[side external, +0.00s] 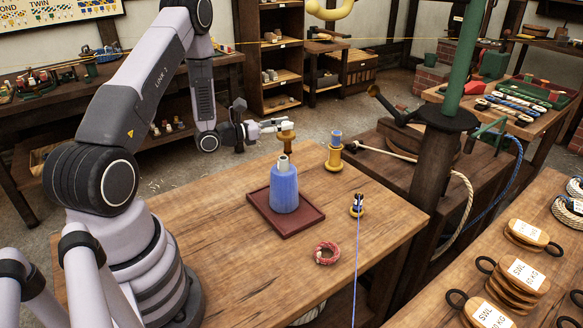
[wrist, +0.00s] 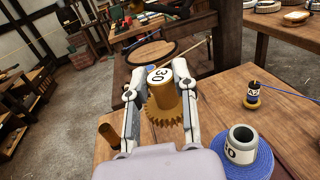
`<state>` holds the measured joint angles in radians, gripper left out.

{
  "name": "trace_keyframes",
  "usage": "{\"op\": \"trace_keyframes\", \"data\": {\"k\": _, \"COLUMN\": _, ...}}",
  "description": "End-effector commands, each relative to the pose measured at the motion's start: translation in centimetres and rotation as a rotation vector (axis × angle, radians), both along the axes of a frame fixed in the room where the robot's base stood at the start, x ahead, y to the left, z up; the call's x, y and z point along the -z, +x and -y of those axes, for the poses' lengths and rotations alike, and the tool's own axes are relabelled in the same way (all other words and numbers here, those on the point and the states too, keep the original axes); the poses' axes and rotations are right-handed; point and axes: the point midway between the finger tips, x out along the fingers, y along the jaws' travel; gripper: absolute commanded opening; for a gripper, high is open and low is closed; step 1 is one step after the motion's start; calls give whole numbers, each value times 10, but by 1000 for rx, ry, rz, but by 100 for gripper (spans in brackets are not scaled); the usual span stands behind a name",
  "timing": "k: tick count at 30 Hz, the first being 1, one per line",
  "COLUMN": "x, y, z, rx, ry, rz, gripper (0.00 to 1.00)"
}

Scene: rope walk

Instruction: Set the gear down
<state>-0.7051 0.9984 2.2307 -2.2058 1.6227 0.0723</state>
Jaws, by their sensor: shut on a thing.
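A brass gear (wrist: 165,115) with a toothed rim and a tall hub is in my gripper (wrist: 160,88). The hub's pale top carries the number 30. In the side view the gear (side external: 287,138) looks like a small brass spool, held upright near the back edge of the wooden table (side external: 190,215). My gripper (side external: 284,126) is shut on its hub. The gear appears to be above the table top, but its exact height is hard to tell.
A blue cone-shaped bobbin (side external: 284,190) stands on a maroon tray (side external: 290,230). A yellow spool with a blue top (side external: 334,153), a small blue-wound spool (side external: 357,205) with a line and a red rope coil (side external: 326,253) stand nearby. The table's front left is clear.

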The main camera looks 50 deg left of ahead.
Motion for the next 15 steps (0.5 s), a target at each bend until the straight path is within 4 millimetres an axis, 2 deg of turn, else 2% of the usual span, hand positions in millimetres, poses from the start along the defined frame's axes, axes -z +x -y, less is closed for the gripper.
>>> {"op": "trace_keyframes", "data": {"k": 1, "x": -18, "y": 6, "z": 26, "rx": 102, "ry": 7, "rz": 7, "gripper": 0}}
{"op": "trace_keyframes", "data": {"k": 3, "x": -36, "y": 8, "z": 61, "rx": 238, "ry": 7, "rz": 6, "gripper": 0}}
{"op": "trace_keyframes", "data": {"k": 7, "x": -62, "y": 2, "z": 115, "rx": 456, "ry": 4, "rz": 3, "gripper": 0}}
{"op": "trace_keyframes", "data": {"k": 10, "x": -74, "y": -6, "z": 143, "rx": 572, "ry": 2, "rz": 0, "gripper": 0}}
{"op": "trace_keyframes", "data": {"k": 15, "x": -85, "y": -13, "z": 166, "rx": 650, "ry": -2, "rz": 1, "gripper": 0}}
